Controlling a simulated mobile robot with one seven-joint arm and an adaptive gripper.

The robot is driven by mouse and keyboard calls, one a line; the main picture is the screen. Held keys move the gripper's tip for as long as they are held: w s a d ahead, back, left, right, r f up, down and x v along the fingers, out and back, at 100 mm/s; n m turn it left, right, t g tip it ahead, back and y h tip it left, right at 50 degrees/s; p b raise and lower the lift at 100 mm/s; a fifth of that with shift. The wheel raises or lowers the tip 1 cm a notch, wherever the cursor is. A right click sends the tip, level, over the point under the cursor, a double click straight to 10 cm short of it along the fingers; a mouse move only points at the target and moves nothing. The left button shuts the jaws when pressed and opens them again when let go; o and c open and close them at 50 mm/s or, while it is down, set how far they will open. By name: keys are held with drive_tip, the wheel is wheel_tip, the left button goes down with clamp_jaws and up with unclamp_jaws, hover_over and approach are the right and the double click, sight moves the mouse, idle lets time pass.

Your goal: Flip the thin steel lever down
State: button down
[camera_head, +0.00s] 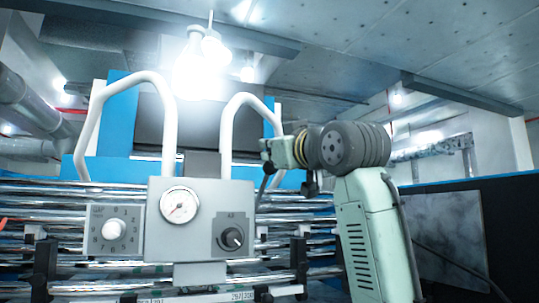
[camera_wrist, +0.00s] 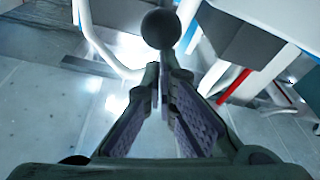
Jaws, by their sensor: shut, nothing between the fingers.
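A dark round ball knob (camera_wrist: 160,29) shows in the wrist view, just beyond the fingertips. It may belong to the lever, but I cannot make out a thin steel shaft. My gripper (camera_wrist: 164,72) is shut and empty, its tips close together just below the ball in the picture. Whether they touch it I cannot tell. In the head view my gripper (camera_head: 266,160) is beside the right white tube handle, up and right of the grey control box (camera_head: 200,258). No thin steel lever can be clearly told apart in the head view.
Shiny rolls (camera_head: 60,207) lie behind. A dark panel (camera_head: 510,230) stands right.

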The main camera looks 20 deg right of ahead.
drive_tip(key=s+f+t+y+b, duration=0.1)
drive_tip(key=s+f+t+b, duration=0.1)
drive_tip(key=f+b, duration=0.6)
drive_tip(key=s+f+n+t+b, duration=0.1)
drive_tip(key=s+f+t+b, duration=0.2)
drive_tip(key=f+b, duration=0.6)
drive_tip(key=shift+s+d+t+y, duration=0.2)
drive_tip(key=shift+t+y, duration=0.2)
drive_tip(key=shift+t, duration=0.2)
drive_tip(key=shift+w+f, duration=0.1)
